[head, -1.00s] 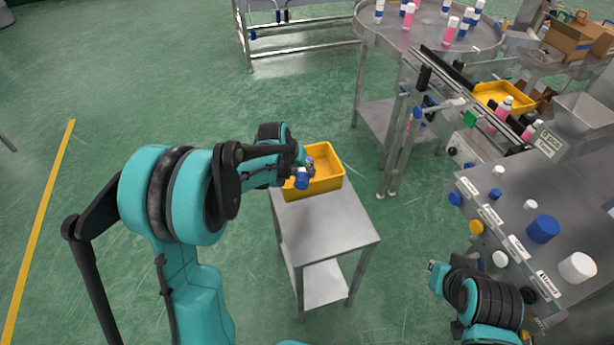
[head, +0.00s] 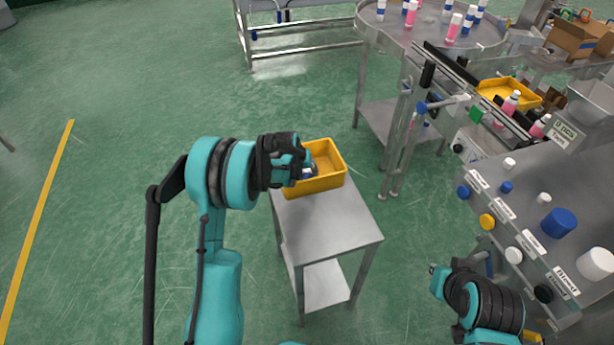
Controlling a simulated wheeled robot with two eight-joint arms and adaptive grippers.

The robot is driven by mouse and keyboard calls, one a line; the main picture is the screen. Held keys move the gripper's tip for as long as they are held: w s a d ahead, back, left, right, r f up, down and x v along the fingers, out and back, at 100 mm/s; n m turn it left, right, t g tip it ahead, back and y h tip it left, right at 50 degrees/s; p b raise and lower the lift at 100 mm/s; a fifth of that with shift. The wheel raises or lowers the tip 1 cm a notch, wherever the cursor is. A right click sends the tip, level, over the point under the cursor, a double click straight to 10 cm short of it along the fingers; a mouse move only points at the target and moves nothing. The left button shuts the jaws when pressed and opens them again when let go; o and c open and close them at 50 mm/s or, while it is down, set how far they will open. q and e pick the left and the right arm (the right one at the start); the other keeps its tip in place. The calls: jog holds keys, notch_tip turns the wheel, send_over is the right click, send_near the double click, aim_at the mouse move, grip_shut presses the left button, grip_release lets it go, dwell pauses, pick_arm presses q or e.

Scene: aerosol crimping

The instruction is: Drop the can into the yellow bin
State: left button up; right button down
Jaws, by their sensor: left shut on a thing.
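The yellow bin (head: 328,181) stands on the far end of a small steel table (head: 328,235). My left gripper (head: 306,170) is over the left part of the bin and is shut on the can (head: 307,174). Only a small blue-and-white part of the can shows; my gripper and wrist hide the rest. I cannot tell how far it is above the bin floor. The part of the bin floor that I see is empty. My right gripper (head: 434,270) is at the lower right, away from the bin; its fingers are too small to read.
A second yellow bin (head: 510,92) sits by the conveyor (head: 470,75) at the upper right. A round steel table (head: 390,25) holds several pink and blue-white cans. A machine panel with knobs (head: 520,225) stands at the right. The green floor at left is open.

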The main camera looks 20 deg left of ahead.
pick_arm(q)
jog(key=shift+f, duration=0.3)
jog(key=shift+r, duration=0.1)
jog(key=o, duration=0.7)
jog(key=shift+f, duration=0.25)
jog(key=o, duration=0.4)
jog(key=shift+o, duration=0.2)
jog(key=shift+r, duration=0.1)
jog(key=shift+r, duration=0.1)
